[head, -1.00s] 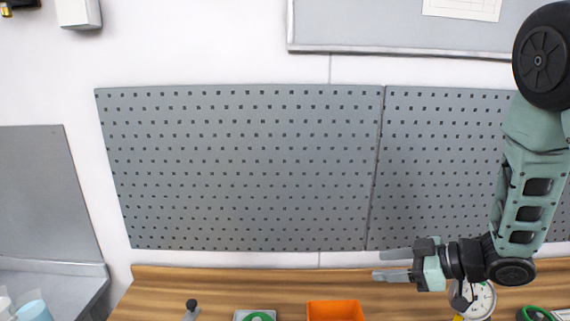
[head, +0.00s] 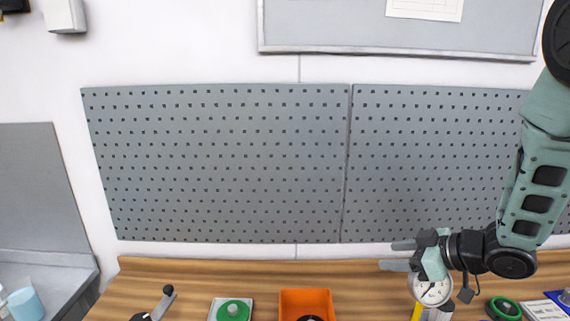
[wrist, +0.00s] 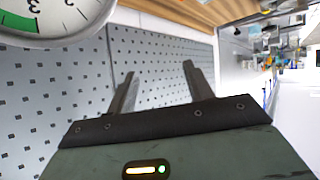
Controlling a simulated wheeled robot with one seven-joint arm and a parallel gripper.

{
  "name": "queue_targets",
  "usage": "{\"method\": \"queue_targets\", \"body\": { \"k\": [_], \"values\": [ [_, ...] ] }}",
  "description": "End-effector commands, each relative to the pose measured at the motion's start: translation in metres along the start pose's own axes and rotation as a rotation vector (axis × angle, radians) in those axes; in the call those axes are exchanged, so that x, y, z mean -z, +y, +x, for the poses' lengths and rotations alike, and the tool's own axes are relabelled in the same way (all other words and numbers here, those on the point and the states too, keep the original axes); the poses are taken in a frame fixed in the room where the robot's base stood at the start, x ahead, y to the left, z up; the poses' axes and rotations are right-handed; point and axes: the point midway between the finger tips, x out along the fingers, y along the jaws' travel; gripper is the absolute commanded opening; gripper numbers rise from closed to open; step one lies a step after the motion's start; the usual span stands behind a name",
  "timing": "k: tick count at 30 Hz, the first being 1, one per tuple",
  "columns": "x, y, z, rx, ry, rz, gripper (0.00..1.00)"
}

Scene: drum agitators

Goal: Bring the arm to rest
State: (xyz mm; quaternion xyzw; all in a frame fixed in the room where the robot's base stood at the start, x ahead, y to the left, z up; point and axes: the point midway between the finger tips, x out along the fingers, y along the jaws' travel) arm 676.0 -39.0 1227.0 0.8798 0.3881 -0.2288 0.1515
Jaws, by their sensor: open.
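My gripper (head: 398,256) is at the right in the head view, above the back of the wooden bench, with its fingers pointing left. Its two fingers are apart with nothing between them. In the wrist view the open fingers (wrist: 158,88) stand in front of the perforated wall panel. My arm comes down from the upper right, bent at the wrist. The gripper partly covers the top of a round dial gauge (head: 433,291), whose face also shows large at the top left of the wrist view (wrist: 45,15).
On the wooden bench (head: 200,274) are an orange bin (head: 305,296), a green round part (head: 233,311) on a plate, a dark-knobbed lever (head: 166,292) and a green-black ring (head: 505,307). Pegboard panels (head: 215,165) cover the wall behind. A blue cup (head: 25,304) is at the far left.

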Motion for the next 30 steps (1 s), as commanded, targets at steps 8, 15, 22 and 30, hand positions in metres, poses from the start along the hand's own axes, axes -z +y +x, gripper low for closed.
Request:
{"method": "queue_targets", "body": {
  "k": [8, 15, 22, 30],
  "values": [
    [-0.005, 0.034, -0.026, -0.238, -0.157, 0.081, 0.52],
    [-0.028, 0.037, -0.086, -0.465, -0.425, 0.322, 0.52],
    [-0.046, -0.01, -0.134, -0.5, -0.646, 0.585, 0.52],
    [-0.059, -0.083, -0.136, -0.39, -0.798, 0.715, 0.52]
  ]
}}
